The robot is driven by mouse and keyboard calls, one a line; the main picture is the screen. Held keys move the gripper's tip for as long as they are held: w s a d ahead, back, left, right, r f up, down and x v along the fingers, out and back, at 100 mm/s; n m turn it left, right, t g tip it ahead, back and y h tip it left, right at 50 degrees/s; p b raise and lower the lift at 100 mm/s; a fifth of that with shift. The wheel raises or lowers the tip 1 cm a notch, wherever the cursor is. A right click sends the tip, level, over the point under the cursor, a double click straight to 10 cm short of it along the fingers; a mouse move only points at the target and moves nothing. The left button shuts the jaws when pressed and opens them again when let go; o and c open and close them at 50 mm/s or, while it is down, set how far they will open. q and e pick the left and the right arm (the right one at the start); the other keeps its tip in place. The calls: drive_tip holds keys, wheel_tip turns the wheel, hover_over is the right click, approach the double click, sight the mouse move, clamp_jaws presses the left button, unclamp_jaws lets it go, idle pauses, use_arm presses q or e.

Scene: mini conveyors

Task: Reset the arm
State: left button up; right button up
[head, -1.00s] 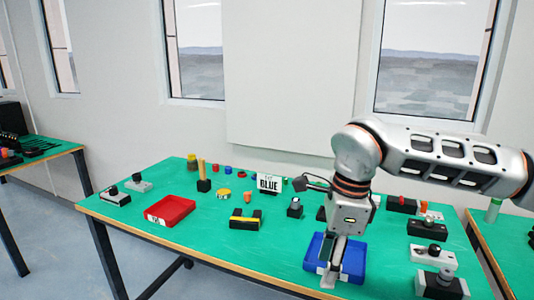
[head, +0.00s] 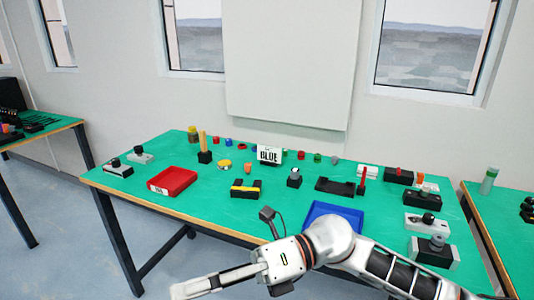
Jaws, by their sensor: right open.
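My right arm comes in from the lower right and reaches across the bottom of the head view, in front of the table's near edge. My right gripper (head: 192,289) points left, in front of the table and over the floor. It is open, and I see nothing held in it. My left gripper is not in view.
Small parts and dark fixtures line the back and right. Another green table (head: 508,205) stands at the right.

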drive_tip(key=w+d+f+m+t+y, duration=0.2)
drive_tip(key=w+d+m+t, duration=0.3)
drive_tip(key=m+t, duration=0.55)
drive_tip(key=w+d+f+m+t+y, duration=0.1)
drive_tip(key=w+d+f+m+t, duration=0.15)
drive_tip(key=w+m+t, duration=0.8)
drive_tip(key=s+d+f+m+t+h, duration=0.2)
drive_tip(key=d+f+m+h, duration=0.75)
drive_tip(key=f+m, duration=0.45)
drive_tip(key=s+d+f+m+g+h, duration=0.2)
drive_tip(key=s+d+f+m, duration=0.1)
drive_tip(key=f, duration=0.5)
drive_tip(key=s+d+f+m+g+h, duration=0.2)
drive_tip(key=s+d+f+m+h, duration=0.1)
drive_tip(key=s+d+f, duration=0.3)
drive_tip(key=s+d+f+m+g+h, duration=0.1)
drive_tip(key=s+d+f, duration=0.4)
drive_tip(key=f, duration=0.5)
drive_tip(key=shift+s+d+m+g+h, duration=0.25)
drive_tip(key=shift+s+m+g+h, duration=0.15)
drive_tip(key=shift+s+m+h, duration=0.6)
